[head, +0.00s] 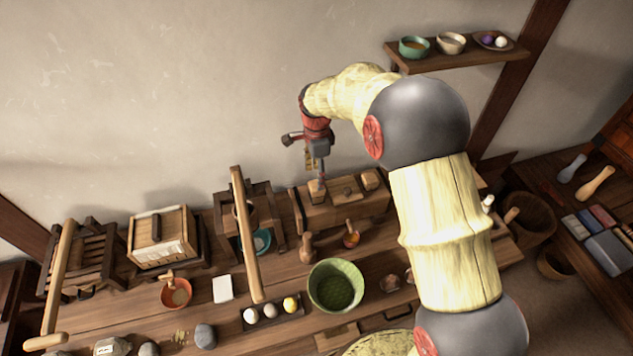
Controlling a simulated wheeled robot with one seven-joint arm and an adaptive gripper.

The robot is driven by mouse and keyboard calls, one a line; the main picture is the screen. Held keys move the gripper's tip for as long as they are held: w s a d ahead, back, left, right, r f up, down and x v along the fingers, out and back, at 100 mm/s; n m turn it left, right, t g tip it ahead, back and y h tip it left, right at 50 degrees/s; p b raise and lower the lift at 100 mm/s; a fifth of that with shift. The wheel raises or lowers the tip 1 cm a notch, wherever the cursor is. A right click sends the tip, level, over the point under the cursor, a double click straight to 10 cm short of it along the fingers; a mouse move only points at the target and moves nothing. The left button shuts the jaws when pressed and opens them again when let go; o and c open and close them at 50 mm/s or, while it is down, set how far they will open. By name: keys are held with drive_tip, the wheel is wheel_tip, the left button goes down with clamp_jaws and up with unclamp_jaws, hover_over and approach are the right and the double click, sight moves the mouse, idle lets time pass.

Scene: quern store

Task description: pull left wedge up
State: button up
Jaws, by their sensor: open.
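A long wooden block (330,215) stands at the back of the bench, with small wooden pieces on its top. The left wedge (317,192) is the leftmost of these, a small upright brown piece. A middle piece (347,193) and a right wedge (370,179) are beside it. My gripper (319,176) points down right above the left wedge, open. The fingertips are small here, and I cannot tell whether they touch the wedge or stand around its top.
A wooden pestle (307,247), a small red cup (351,238) and a green bowl (337,286) stand in front of the block. A long upright handle (246,235) rises to the left. A shelf (470,57) hangs on the wall, upper right.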

sight(316, 185)
wheel_tip(316, 185, up, 6)
drive_tip(key=shift+r, duration=0.2)
drive_tip(key=shift+n, duration=0.3)
drive_tip(key=s+d+r+n+t, duration=0.2)
drive_tip(key=s+d+r+n, duration=0.2)
drive_tip(key=s, duration=0.7)
drive_tip(key=s+d+r+n+t+b, duration=0.1)
drive_tip(key=s+d+r+n, duration=0.3)
drive_tip(key=s, duration=0.7)
drive_tip(key=s+d+r+n+t, duration=0.2)
drive_tip(key=s+d+r+n, duration=0.2)
drive_tip(key=s+r+n, duration=0.3)
drive_tip(key=shift+s+d+t, duration=0.3)
drive_tip(key=shift+s+d, duration=0.1)
drive_tip(key=shift+s, duration=1.65)
